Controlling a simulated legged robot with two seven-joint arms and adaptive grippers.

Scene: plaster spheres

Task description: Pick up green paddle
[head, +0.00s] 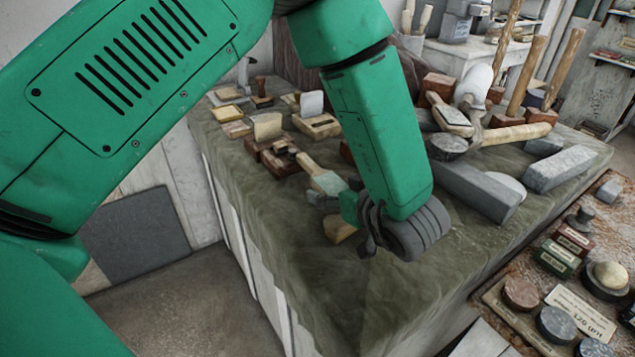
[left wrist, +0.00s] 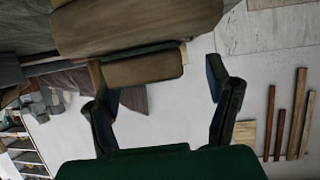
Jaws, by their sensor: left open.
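A paddle with a pale wooden handle and a pale greenish face (head: 326,181) lies on the cloth-covered table in the head view, handle toward the upper left. My left gripper (head: 362,224) is just right of and in front of it, low over the table, partly hidden by my own wrist. In the left wrist view my left gripper (left wrist: 165,92) has its two dark fingers wide apart. A brown block-like piece (left wrist: 143,69) with a dark green strip above it shows between and beyond the fingertips; I cannot tell whether it is the paddle. My right gripper is not in view.
A small yellowish block (head: 339,229) sits beside the gripper. Brown blocks (head: 279,160) lie behind the paddle. Grey stone bars (head: 476,190), another wooden-handled paddle (head: 449,113) and mallets crowd the right. The green cloth (head: 300,260) at the front left is bare.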

